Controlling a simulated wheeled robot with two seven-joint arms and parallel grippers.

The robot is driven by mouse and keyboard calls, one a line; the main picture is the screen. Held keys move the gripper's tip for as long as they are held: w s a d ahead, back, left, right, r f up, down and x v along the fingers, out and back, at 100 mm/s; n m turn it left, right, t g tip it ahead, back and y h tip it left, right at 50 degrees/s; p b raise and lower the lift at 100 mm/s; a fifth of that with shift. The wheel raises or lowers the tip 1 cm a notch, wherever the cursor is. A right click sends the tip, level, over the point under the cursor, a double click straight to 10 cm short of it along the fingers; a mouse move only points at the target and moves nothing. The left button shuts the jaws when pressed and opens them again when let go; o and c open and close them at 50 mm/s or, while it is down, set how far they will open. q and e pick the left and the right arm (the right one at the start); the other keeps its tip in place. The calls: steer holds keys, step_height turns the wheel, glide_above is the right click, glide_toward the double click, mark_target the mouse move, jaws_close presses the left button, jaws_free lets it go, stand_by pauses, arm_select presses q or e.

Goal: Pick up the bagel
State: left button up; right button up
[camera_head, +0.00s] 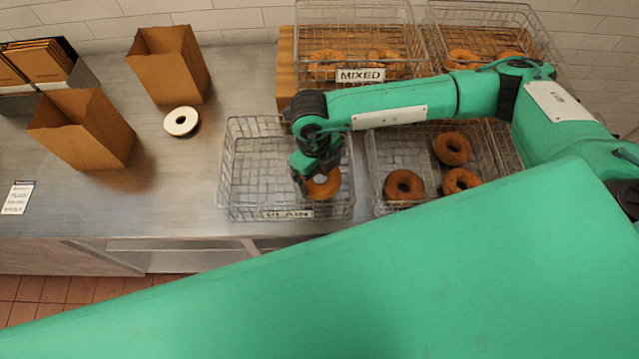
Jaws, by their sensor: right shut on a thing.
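A brown bagel (323,187) is in the right part of the wire basket labelled PLAIN (240,205). My right gripper (305,176) is over this basket, pointing down, and is shut on that bagel at its left side. The gripper hides part of the bagel, and I cannot tell whether the bagel touches the basket floor. No other bagel shows in this basket. My left gripper is not in the picture.
The basket to the right (378,203) holds several brown bagels. The MIXED basket (300,75) and another basket (432,20) stand behind. Two paper bags (88,130) (172,65) and a pale ring (181,121) are on the steel counter (165,200), left.

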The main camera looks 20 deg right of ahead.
step_height(320, 180, up, 14)
steer(key=b, duration=0.4)
